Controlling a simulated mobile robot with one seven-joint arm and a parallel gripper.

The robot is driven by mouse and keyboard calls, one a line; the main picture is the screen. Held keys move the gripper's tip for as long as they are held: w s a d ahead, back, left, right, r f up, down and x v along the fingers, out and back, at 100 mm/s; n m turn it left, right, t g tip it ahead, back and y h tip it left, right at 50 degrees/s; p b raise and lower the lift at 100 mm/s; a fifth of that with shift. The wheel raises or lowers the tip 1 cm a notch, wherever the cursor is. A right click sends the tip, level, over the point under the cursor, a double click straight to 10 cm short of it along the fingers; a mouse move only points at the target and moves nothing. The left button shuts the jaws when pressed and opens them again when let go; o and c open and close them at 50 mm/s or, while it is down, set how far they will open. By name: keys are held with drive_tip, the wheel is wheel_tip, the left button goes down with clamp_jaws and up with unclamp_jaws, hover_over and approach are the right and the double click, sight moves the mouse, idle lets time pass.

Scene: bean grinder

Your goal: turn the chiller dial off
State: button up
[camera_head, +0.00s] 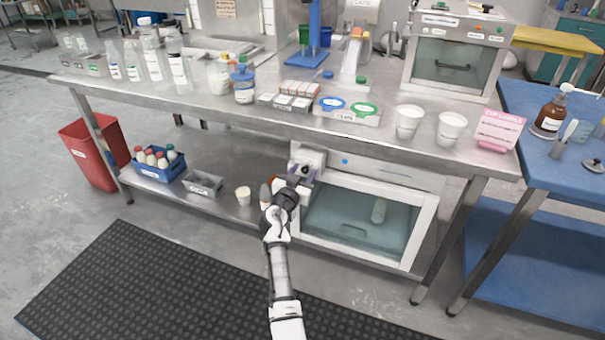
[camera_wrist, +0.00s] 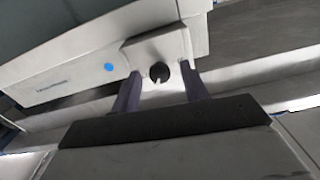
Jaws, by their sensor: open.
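The chiller (camera_head: 426,222) is a white box with a glass door, standing on the shelf under the steel counter. Its dial (camera_wrist: 159,72) is a small dark round knob with a light notch, on a pale panel in the wrist view. A blue dot (camera_wrist: 108,67) sits on the chiller front beside that panel. My gripper (camera_wrist: 160,77) is open, with one finger on each side of the dial. I cannot tell whether the fingers touch it. In the head view my gripper (camera_head: 303,172) is at the chiller's upper left corner and mostly hides the dial.
The steel counter (camera_head: 440,158) overhangs the chiller closely. A white cup (camera_head: 243,196), a metal tray (camera_head: 203,184) and a blue crate (camera_head: 158,174) of bottles are left of it on the shelf. A table leg (camera_head: 448,240) stands at right. The floor mat (camera_head: 150,285) is clear.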

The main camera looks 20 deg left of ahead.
drive_tip(key=shift+c, duration=0.5)
clamp_jaws()
